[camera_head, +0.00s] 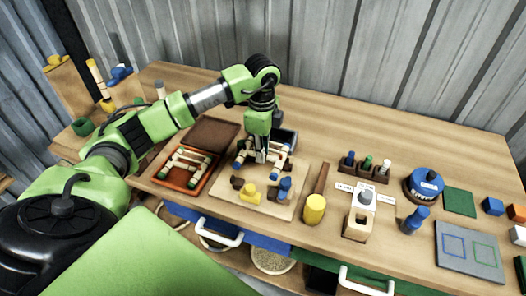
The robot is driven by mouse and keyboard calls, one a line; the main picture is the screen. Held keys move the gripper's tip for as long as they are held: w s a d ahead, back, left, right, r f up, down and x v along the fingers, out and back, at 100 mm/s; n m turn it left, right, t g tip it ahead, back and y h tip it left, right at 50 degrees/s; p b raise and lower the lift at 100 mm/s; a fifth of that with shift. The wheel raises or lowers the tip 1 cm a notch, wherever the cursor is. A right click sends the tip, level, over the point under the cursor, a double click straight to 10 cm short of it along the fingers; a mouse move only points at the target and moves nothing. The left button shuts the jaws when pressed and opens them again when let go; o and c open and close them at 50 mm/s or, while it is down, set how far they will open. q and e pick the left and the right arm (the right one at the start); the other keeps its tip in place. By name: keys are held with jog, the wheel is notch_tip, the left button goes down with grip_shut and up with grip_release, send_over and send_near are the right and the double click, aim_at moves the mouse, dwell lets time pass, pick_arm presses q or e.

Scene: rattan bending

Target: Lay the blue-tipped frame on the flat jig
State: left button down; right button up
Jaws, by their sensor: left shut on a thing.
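My left gripper (261,155) points down over the far part of the flat jig (298,180), a pale wooden board near the middle of the table. It is shut on the blue-tipped frame (241,158), made of pale rods with blue and dark red parts. The frame is over or on the board; I cannot tell whether it touches it. My gripper hides its middle. A yellow clamp (249,193) and a blue clamp (285,188) stand on the near part of the board. My right gripper is not in view.
An orange tray (174,182) left of the jig holds another frame (188,166). A yellow-headed mallet (315,208) lies close to its right. A peg rack (367,170), a round blue-topped device (424,184) and a grey marked plate (468,252) are farther right. The back right table is clear.

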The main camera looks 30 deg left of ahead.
pick_arm(q)
notch_tip(320, 180, down, 2)
jog(key=shift+w+a+b, duration=0.1)
jog(key=shift+b, duration=0.45)
notch_tip(320, 180, down, 4)
jog(key=b, duration=0.2)
jog(key=shift+r+b, duration=0.2)
jog(key=shift+b, duration=0.15)
jog(key=shift+f, duration=0.6)
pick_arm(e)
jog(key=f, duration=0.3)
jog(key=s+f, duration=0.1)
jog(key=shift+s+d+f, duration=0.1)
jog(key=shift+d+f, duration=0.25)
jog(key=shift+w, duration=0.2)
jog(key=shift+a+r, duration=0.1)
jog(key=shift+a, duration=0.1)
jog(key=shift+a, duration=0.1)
pick_arm(q)
jog(key=shift+f+b, duration=0.15)
jog(key=shift+b, duration=0.15)
